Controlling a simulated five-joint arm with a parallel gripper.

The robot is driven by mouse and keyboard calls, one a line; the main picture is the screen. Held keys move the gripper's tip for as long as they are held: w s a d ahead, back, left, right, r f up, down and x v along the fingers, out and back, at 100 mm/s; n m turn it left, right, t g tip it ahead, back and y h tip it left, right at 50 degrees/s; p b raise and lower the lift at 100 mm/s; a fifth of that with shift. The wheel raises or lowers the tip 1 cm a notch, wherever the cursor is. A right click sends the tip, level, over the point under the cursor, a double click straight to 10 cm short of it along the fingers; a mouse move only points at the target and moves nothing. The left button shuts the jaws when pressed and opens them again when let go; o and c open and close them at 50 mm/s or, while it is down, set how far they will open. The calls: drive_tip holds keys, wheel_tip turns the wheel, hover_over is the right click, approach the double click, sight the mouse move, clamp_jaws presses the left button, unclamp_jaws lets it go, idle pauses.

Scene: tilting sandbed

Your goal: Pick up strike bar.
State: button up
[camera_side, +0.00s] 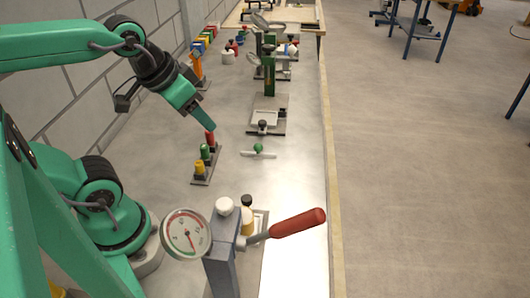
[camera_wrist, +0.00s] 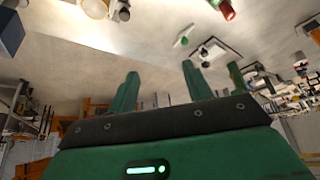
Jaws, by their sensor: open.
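The strike bar looks to be the short pale bar with a green ball knob (camera_side: 258,150), lying on the grey bench top in the side view. In the wrist view its green knob (camera_wrist: 184,41) shows small, above the right fingertip. My gripper (camera_side: 209,127) is in the air to the left of the bar and clearly apart from it, over the row of coloured pegs. In the wrist view my gripper (camera_wrist: 160,72) has its two green fingers wide apart with nothing between them.
A small rack holds red, green and yellow pegs (camera_side: 205,153). A gauge (camera_side: 187,234) and a red-handled lever (camera_side: 298,224) stand in front. A green-post stand (camera_side: 269,80) with a pale plate is behind the bar. The bench's right edge (camera_side: 329,150) is close; bare bench surrounds the bar.

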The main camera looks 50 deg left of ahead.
drive_tip(key=shift+w, duration=0.15)
drive_tip(key=m+g, duration=0.5)
drive_tip(key=m, duration=0.6)
hover_over(258, 144)
wheel_tip(258, 144, down, 16)
drive_tip(key=shift+r, duration=0.25)
drive_tip(key=shift+w+a+f+g, duration=0.1)
drive_tip(key=shift+a+f+g, duration=0.05)
drive_tip(key=shift+f+g, duration=0.2)
drive_tip(key=shift+f, duration=1.3)
drive_tip(key=shift+f, duration=0.1)
drive_tip(key=shift+f, duration=2.5)
